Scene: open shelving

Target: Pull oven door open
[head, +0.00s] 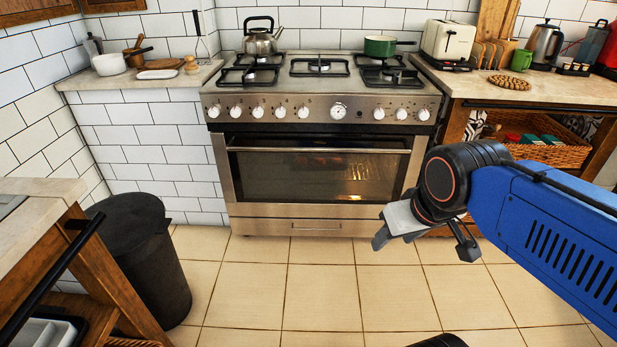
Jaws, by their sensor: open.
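The stainless steel oven (218,115) stands against the tiled wall. Its door (318,175) is shut, with a dark window through which a glow and a rack show. A long horizontal handle (318,150) runs along the top of the door. My gripper (425,256) is in front of and below the right part of the door, apart from the handle. It is open, with its fingers pointing down, and nothing shows between them. My arm hides the area just right of the oven's lower part.
A kettle (261,42) and a green pan (381,47) stand on the hob. A dark bin (140,255) and a wooden counter (42,225) stand at left. A wicker basket (540,152) sits under the right counter. The tiled floor (320,290) before the oven is clear.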

